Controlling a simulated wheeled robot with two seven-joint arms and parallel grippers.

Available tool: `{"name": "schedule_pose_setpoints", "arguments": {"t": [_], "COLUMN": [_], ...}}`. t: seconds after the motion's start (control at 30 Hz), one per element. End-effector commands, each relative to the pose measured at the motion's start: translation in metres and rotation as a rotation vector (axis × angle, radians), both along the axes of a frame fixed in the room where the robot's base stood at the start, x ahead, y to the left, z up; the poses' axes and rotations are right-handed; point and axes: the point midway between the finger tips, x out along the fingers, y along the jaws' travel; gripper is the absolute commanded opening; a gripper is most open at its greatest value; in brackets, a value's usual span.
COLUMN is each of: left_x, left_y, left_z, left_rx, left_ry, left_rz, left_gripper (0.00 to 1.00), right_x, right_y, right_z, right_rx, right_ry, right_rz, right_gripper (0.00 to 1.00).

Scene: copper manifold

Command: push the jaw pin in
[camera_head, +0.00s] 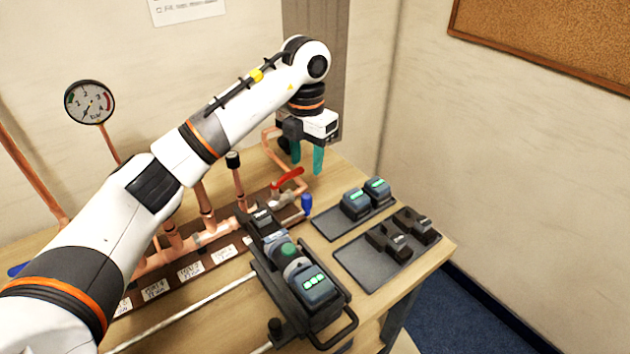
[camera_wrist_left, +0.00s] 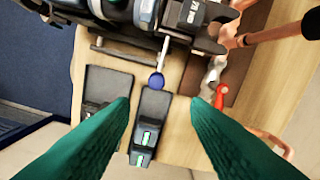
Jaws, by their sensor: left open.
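The press tool (camera_head: 312,289) is a dark body with a green button and a lit battery, lying on the bench by the copper manifold. Its black jaw head (camera_head: 262,219) is at the pipe end. The jaw pin is a metal shaft with a blue knob (camera_head: 306,204), sticking out to the right of the jaw head. In the left wrist view the blue knob (camera_wrist_left: 156,81) and pale shaft are visible beyond the fingertips; how deep the shaft sits is hidden. My left gripper (camera_head: 307,160) has teal fingers, open and empty, above and behind the knob. My right gripper is not in view.
A grey tray with two lit batteries (camera_head: 355,203) and another with dark jaw blocks (camera_head: 388,240) lie right of the tool. A red-handled valve (camera_head: 288,179) and copper pipes (camera_head: 205,203) stand close behind the jaw. The bench edge (camera_head: 440,258) is at right.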

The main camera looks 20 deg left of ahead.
Motion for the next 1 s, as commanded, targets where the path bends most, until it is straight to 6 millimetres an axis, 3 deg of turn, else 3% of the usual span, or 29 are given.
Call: {"name": "schedule_pose_setpoints", "arguments": {"t": [0.2, 0.3, 0.43, 0.63, 0.77, 1.0], "left_x": [-0.001, -0.002, -0.002, -0.001, -0.001, -0.001], "left_y": [0.000, 0.000, 0.000, -0.001, 0.000, 0.000], "left_z": [-0.029, -0.050, -0.075, -0.105, -0.114, -0.117], "left_rx": [0.000, 0.000, -0.001, -0.001, -0.001, -0.001], "left_ry": [0.006, 0.007, 0.006, 0.003, 0.001, 0.000], "left_rz": [0.000, -0.001, 0.000, 0.000, -0.001, -0.001], "left_gripper": [0.43, 0.43, 0.43, 0.43, 0.43, 0.43], "right_x": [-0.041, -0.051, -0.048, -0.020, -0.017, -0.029], "right_y": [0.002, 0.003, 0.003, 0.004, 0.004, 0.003], "right_z": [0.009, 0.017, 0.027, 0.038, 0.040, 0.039], "right_rx": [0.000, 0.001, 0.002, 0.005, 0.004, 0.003], "right_ry": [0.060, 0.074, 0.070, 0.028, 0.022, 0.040], "right_rz": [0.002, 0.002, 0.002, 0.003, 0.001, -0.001], "right_gripper": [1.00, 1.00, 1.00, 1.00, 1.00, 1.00]}}
